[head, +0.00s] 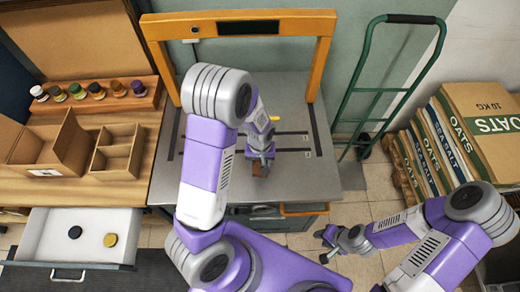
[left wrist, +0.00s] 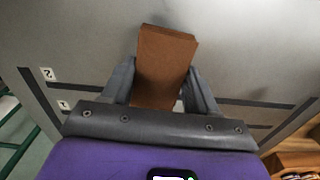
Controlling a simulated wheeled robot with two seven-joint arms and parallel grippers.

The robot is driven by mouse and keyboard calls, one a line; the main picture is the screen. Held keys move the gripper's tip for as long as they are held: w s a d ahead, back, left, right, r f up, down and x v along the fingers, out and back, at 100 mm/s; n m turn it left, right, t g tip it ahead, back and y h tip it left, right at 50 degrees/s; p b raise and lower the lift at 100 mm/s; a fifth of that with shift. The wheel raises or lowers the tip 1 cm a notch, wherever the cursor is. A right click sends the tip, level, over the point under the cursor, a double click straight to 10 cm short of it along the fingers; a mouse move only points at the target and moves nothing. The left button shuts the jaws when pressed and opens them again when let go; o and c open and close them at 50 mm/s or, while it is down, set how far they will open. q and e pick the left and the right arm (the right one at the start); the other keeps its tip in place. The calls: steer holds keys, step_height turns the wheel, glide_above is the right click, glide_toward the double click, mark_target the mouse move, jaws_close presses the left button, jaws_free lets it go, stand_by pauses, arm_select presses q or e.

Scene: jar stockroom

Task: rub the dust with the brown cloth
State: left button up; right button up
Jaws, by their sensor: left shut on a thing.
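The brown cloth (left wrist: 164,66) looks like a thick folded block in the left wrist view. It sits between the two fingers of my left gripper (left wrist: 163,88), which is shut on it. In the head view my left gripper (head: 261,165) is over the middle of the grey worktop (head: 215,165) and mostly covers the cloth. I cannot tell whether the cloth touches the surface. No dust can be made out clearly on the worktop. My right gripper (head: 324,246) is empty and looks open, low over the floor at the worktop's front right.
An orange frame (head: 325,60) spans the worktop, which has dark line markings. On the left are a wooden bench with a jar rack (head: 95,105), open boxes (head: 118,150) and an open drawer (head: 75,265). A green hand truck (head: 365,75) and stacked sacks (head: 480,120) stand right.

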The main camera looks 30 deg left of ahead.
arm_select(q)
steer(key=shift+w+r+p, duration=0.15)
steer(key=shift+r+p, duration=0.4)
steer(key=shift+r, duration=0.4)
steer(key=shift+r+p, duration=0.95)
steer(key=shift+r, duration=0.2)
